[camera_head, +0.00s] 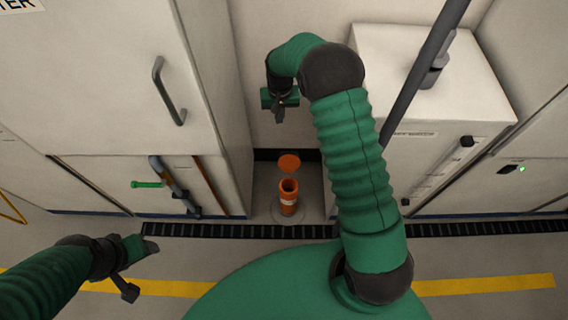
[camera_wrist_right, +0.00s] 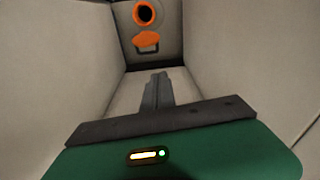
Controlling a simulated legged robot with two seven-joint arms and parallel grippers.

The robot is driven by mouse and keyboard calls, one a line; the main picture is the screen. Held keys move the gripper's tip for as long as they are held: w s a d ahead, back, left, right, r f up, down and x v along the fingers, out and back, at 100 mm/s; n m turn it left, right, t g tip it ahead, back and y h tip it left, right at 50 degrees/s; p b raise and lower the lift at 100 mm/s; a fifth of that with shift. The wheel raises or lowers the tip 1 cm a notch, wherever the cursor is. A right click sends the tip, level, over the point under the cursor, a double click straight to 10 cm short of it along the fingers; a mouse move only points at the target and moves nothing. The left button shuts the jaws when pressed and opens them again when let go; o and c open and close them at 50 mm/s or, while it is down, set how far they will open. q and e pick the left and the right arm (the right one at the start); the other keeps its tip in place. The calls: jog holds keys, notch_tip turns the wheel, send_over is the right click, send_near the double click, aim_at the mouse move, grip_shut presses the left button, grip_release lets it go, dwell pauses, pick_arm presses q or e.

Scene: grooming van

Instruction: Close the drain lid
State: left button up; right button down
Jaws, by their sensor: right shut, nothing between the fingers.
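The orange drain pipe (camera_head: 288,204) stands upright on the floor in the recess between two white cabinets, its dark mouth uncovered. The orange round lid (camera_head: 289,163) is open, raised at the pipe's back side. In the right wrist view the pipe's mouth (camera_wrist_right: 144,13) shows as an orange ring, with the lid (camera_wrist_right: 147,40) beside it. My right gripper (camera_head: 279,113) is shut and empty, well above the lid and apart from it; its fingers also show in the wrist view (camera_wrist_right: 158,80). My left gripper (camera_head: 128,291) is at the lower left, far from the drain; its jaws are unclear.
A tall white cabinet (camera_head: 120,75) with a grey handle bounds the recess on the left. A lower white unit (camera_head: 425,160) bounds it on the right. A dark floor grate (camera_head: 240,231) runs in front. The recess is narrow; its floor around the pipe looks clear.

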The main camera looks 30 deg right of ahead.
jog(key=m+b, duration=0.1)
jog(key=b, duration=0.4)
send_over(289, 159)
jog(key=w+d, duration=0.2)
jog(key=w, duration=0.4)
notch_tip(289, 159, down, 14)
notch_tip(289, 159, down, 10)
jog(key=b, duration=0.5)
pick_arm(q)
jog(key=s+x, duration=0.3)
jog(key=x, duration=1.1)
jog(key=shift+f, duration=0.35)
pick_arm(e)
jog(key=s, duration=0.1)
jog(key=s+a+r, duration=0.1)
jog(key=s+a, duration=0.1)
jog(key=shift+r, duration=0.25)
pick_arm(q)
jog(key=shift+s, duration=0.1)
